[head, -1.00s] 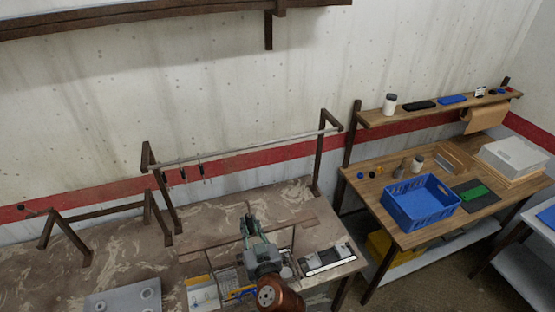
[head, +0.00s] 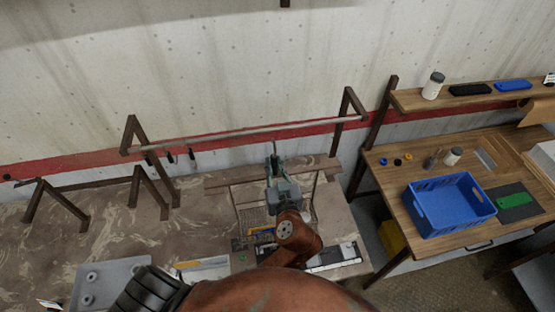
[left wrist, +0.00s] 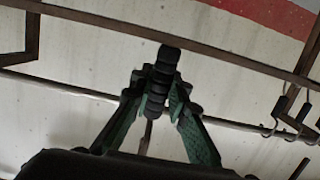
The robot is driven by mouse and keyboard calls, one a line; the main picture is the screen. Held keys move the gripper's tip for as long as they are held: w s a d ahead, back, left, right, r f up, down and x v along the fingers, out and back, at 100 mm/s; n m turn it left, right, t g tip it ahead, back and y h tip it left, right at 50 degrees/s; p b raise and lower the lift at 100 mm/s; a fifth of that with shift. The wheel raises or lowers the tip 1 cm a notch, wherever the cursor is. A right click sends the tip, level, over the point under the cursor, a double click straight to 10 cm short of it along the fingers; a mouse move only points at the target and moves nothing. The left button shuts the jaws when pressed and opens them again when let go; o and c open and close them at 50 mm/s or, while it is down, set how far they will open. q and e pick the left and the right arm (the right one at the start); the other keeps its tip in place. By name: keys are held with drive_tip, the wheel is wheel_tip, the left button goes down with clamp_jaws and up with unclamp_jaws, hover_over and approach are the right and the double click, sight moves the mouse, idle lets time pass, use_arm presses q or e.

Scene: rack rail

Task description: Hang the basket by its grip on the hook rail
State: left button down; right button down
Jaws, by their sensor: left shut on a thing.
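The hook rail (head: 240,133) is a thin grey bar between two brown posts, with several dark hooks (head: 170,156) near its left end. In the left wrist view the rail (left wrist: 70,88) crosses behind the fingers, with hooks (left wrist: 270,128) at right. My left gripper (head: 270,164) is shut on the basket's grip, in front of and below the rail, apart from it. The thin wire basket (head: 246,214) shows beneath, partly hidden by my arm. My right gripper is not seen.
A brown bar (head: 230,182) crosses behind my left gripper; whether they touch is unclear. A low brown stand (head: 85,187) and grey tray (head: 100,280) are at left. A blue crate (head: 450,205) stands on the right bench. The wall behind the rail is bare.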

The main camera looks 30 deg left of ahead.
use_arm(q)
drive_tip(key=shift+w+a+r, duration=0.15)
drive_tip(key=shift+w+r, duration=0.05)
drive_tip(key=shift+r, duration=0.05)
drive_tip(key=shift+w+a, duration=0.35)
drive_tip(key=shift+w, duration=0.45)
drive_tip(key=shift+w+a+p, duration=0.3)
drive_tip(key=shift+w+a, duration=0.15)
drive_tip(key=shift+a, duration=0.05)
drive_tip(key=shift+w+f, duration=0.1)
drive_tip(key=shift+w+a, duration=0.2)
